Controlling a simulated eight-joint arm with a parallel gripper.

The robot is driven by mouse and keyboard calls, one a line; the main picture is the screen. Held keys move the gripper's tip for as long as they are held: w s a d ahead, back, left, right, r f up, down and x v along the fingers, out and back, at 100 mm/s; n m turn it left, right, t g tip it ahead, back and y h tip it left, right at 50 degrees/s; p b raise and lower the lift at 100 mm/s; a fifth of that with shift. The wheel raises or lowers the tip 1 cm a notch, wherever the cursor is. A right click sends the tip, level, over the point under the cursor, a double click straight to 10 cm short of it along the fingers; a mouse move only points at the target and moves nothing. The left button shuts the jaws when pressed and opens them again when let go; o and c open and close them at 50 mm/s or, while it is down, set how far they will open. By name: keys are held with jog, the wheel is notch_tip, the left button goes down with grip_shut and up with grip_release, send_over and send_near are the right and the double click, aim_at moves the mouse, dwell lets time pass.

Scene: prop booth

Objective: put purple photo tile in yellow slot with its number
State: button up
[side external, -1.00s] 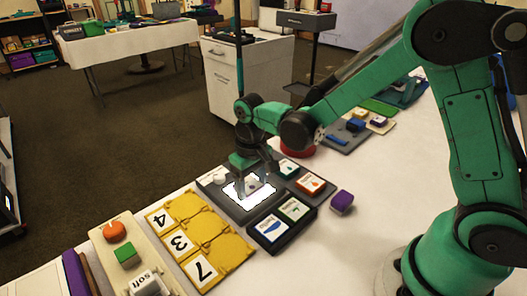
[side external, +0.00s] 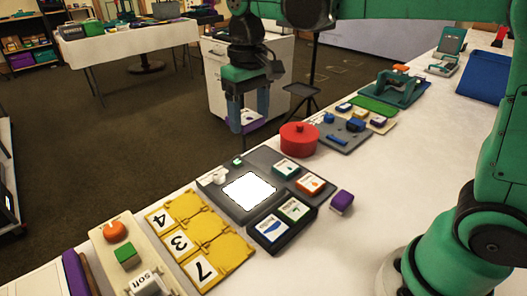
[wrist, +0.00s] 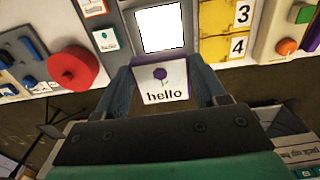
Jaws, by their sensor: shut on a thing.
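In the wrist view the board (wrist: 214,47) shows only 3 and 4. No number is visible on the tile's face.
A grey board (side external: 213,189) with a bright white panel (side external: 249,190) lies right of the yellow board. A dark card tray (side external: 270,245), a purple block (side external: 342,201) and a red round container (side external: 298,139) are nearby. A cream board (side external: 103,245) with coloured shapes is at left.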

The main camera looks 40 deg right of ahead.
notch_tip(320, 180, up, 4)
jog(key=shift+f, duration=0.25)
jog(key=shift+a, duration=0.25)
jog(key=s+a+f, duration=0.2)
jog(key=a+f, duration=0.5)
jog(key=f, duration=0.1)
send_near(232, 255)
jog(key=shift+f, duration=3.4)
jog(key=o, duration=1.4)
jog(key=shift+o, duration=0.2)
